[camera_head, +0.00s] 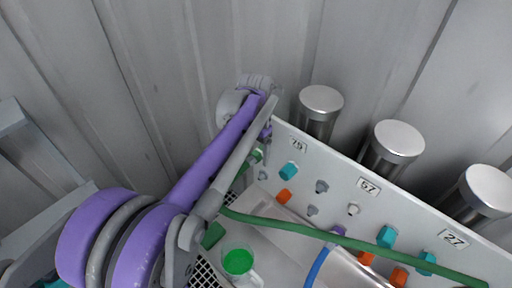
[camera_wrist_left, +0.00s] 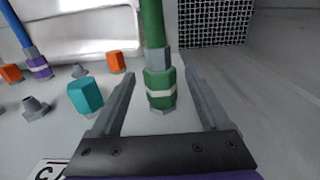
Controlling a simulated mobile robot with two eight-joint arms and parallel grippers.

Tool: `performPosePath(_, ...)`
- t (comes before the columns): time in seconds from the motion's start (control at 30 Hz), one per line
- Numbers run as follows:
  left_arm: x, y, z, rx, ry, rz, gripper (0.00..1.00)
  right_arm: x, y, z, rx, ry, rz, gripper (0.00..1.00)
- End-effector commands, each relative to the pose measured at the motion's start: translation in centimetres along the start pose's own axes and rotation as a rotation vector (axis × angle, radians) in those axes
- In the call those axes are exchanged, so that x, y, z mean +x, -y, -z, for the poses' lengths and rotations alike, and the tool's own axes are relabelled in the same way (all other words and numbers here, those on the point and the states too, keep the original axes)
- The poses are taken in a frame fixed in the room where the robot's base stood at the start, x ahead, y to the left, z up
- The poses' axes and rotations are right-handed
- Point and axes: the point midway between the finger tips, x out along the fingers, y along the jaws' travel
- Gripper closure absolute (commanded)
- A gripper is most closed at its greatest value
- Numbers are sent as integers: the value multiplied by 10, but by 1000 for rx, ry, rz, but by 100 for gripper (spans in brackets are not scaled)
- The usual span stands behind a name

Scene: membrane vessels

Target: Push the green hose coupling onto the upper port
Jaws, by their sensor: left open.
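The green hose coupling (camera_wrist_left: 160,88) has a pale band and a grey metal end. Its green hose (camera_wrist_left: 152,25) runs up from it in the left wrist view. My open left gripper (camera_wrist_left: 160,78) has one finger on each side of the coupling, with gaps showing on both sides. In the head view the left gripper (camera_head: 265,133) is at the panel's upper left end, and the coupling (camera_head: 257,155) shows just below it. I cannot tell whether the coupling sits on a port. The upper port cannot be singled out. My right gripper is out of view.
The pale panel (camera_head: 335,160) carries teal caps (camera_head: 289,170), orange caps (camera_head: 284,196) and bare grey ports (camera_head: 321,186). Metal cylinders (camera_head: 397,140) stand behind it. The hose (camera_head: 340,240) crosses in front of the panel. A cup with green contents (camera_head: 238,262) stands below. Corrugated walls close the back.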

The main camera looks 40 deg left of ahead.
Motion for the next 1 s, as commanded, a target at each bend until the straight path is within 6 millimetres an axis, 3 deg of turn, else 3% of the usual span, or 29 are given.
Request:
performPosePath(0.17, 0, 0, 0, 0, 0, 0, 20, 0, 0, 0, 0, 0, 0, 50)
performPosePath(0.6, 0, 0, 0, 0, 0, 0, 98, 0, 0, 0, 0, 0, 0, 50)
performPosePath(0.7, 0, 0, 0, 0, 0, 0, 100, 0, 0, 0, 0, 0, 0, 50)
performPosePath(0.73, 0, 0, 0, 0, 0, 0, 61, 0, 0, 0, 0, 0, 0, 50)
performPosePath(0.93, 0, 0, 0, 0, 0, 0, 97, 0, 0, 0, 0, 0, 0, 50)
performPosePath(1.0, -1, 0, 0, 0, 0, 0, 100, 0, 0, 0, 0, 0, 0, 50)
